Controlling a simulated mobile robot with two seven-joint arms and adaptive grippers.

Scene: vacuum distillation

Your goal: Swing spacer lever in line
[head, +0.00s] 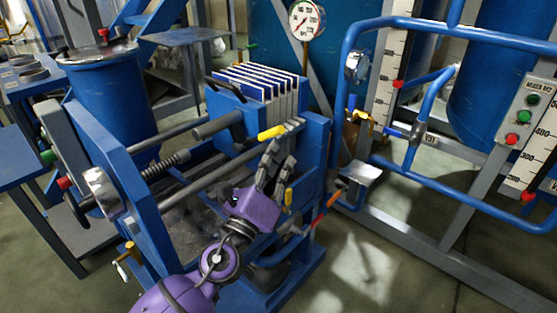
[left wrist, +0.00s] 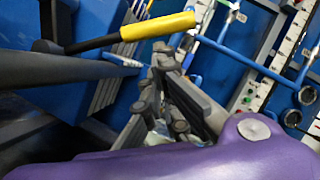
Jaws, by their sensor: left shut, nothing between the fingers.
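A lever with a yellow grip (head: 271,132) shows at the filter press, beside its stack of white-edged plates (head: 262,80). I take it as the spacer lever; it also shows in the left wrist view as a yellow grip (left wrist: 157,26) on a dark rod, lying across the view. My left gripper (head: 292,130) is shut and empty. Its grey fingers reach up just right of the yellow grip, and the left wrist view shows the fingers (left wrist: 165,60) below the grip's right end. I cannot tell whether they touch it. My right gripper is not in view.
The press's side rail (head: 205,169) and blue end frame (head: 315,150) are close to my arm. A second yellow handle (head: 289,197) and a red-tipped lever (head: 319,217) are near my wrist. A blue pipe frame (head: 345,90) stands at right, with open floor before it.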

